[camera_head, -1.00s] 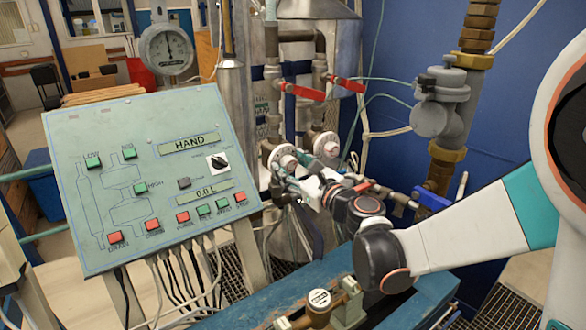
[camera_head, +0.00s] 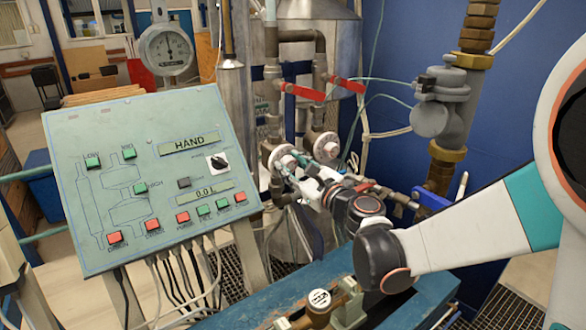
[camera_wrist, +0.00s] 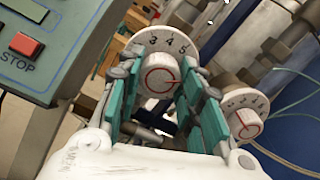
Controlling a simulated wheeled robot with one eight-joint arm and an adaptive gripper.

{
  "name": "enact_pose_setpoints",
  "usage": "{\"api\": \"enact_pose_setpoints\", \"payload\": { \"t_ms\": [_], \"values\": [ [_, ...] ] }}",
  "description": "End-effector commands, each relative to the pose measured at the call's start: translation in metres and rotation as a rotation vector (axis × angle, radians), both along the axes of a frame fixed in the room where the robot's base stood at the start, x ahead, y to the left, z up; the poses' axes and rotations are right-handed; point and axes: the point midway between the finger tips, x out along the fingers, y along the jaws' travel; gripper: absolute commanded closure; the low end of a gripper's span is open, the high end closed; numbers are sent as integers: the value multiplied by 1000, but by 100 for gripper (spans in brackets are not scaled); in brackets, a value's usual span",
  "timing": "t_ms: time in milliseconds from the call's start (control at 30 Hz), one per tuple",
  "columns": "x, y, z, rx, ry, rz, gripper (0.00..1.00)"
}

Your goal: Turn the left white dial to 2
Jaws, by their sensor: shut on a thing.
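The left white dial (camera_wrist: 180,44) has black numerals, of which 3, 4 and 5 are readable. Its knob (camera_wrist: 158,82) carries a red ring and a red line pointing to the right in the wrist view. My gripper (camera_wrist: 162,74) has its teal fingers closed on the knob from both sides. In the head view my gripper (camera_head: 296,172) reaches the left dial (camera_head: 278,155) from the front right and covers part of it. The right white dial (camera_wrist: 246,118) is just right of the fingers, and also shows in the head view (camera_head: 326,146).
A tilted green control panel (camera_head: 100,215) with buttons stands left of my gripper, close by in the wrist view. Red lever handles (camera_head: 305,92) sit above the dials. A blue bench (camera_head: 235,314) with a brass meter (camera_head: 319,308) lies below. Thin hoses run at right.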

Motion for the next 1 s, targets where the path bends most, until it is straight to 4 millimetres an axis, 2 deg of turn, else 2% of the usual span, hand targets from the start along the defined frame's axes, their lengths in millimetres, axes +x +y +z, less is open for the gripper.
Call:
{"api": "enact_pose_setpoints", "payload": {
  "t_ms": [1000],
  "values": [
    [0,0,-1,-775,-523,0,90]
  ]
}}
